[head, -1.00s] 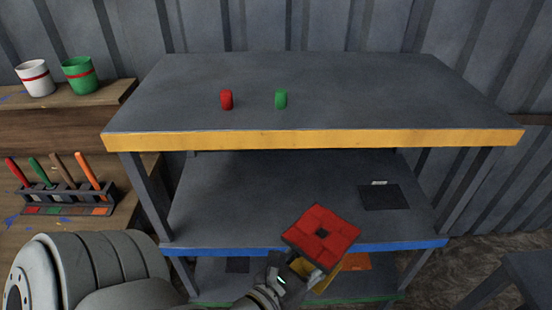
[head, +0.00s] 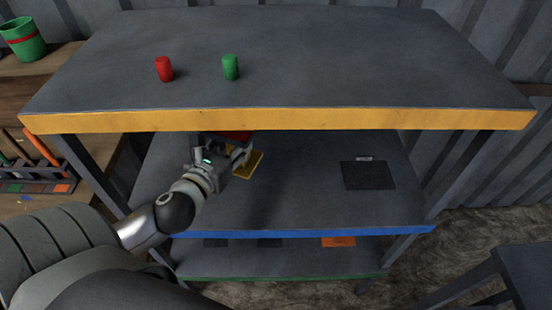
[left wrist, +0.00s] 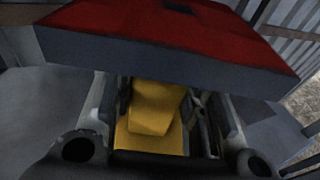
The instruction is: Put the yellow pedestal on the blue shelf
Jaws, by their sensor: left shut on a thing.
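The yellow pedestal (head: 251,164) has a red square top, mostly hidden behind the upper shelf's edge in the head view. In the left wrist view its yellow body (left wrist: 155,108) stands between the fingers, with the red top (left wrist: 180,32) above. My left gripper (head: 238,158) is shut on the pedestal's yellow body. It holds it over the left middle part of the blue-edged shelf (head: 300,207), below the yellow-edged shelf. I cannot tell whether the base touches the surface. My right gripper is not in view.
The yellow-edged top shelf (head: 330,118) is close above and carries a red cylinder (head: 164,69) and a green cylinder (head: 231,67). A dark square (head: 368,175) lies on the blue shelf's right. The front middle there is clear. The green-edged shelf (head: 300,277) is below.

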